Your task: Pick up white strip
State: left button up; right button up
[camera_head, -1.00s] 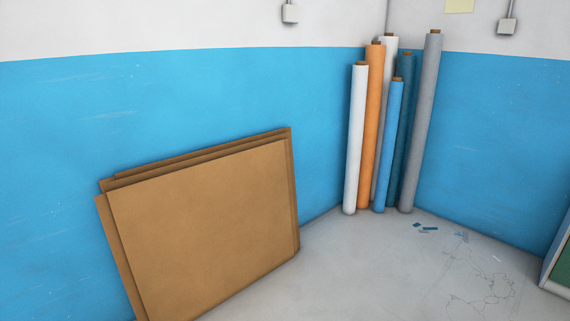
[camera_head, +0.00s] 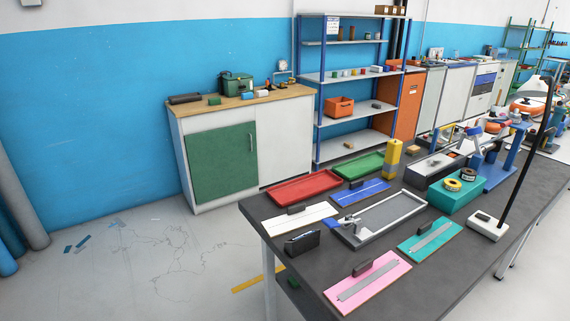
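A white flat board (camera_head: 312,214) with a dark block on it lies on the dark-topped table (camera_head: 462,275), near its left edge. I cannot tell whether it carries a separate white strip. A blue board (camera_head: 372,187) with a pale strip along it lies behind and to the right. A pink board (camera_head: 392,283) and a teal board (camera_head: 418,248) each bear a grey strip and a dark block. Neither of my grippers is in view.
A red tray (camera_head: 303,189), a green tray (camera_head: 361,166), a grey framed tray (camera_head: 376,235), a yellow bottle (camera_head: 393,158) and a lamp base (camera_head: 488,227) crowd the table. A cabinet (camera_head: 222,163) and shelf unit (camera_head: 343,122) stand behind. The floor at left is open.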

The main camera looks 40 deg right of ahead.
aim_at(298, 216)
jog(key=i+j+z, duration=0.1)
jog(key=z, duration=0.4)
jog(key=i+j+z, duration=0.25)
jog(key=z, duration=0.2)
jog(key=i+j+z, duration=0.2)
jog(key=z, duration=0.3)
jog(key=i+j+z, duration=0.1)
jog(key=j+z, duration=0.25)
jog(key=z, duration=0.15)
jog(key=j+z, duration=0.3)
jog(key=z, duration=0.15)
jog(key=i+j, duration=0.05)
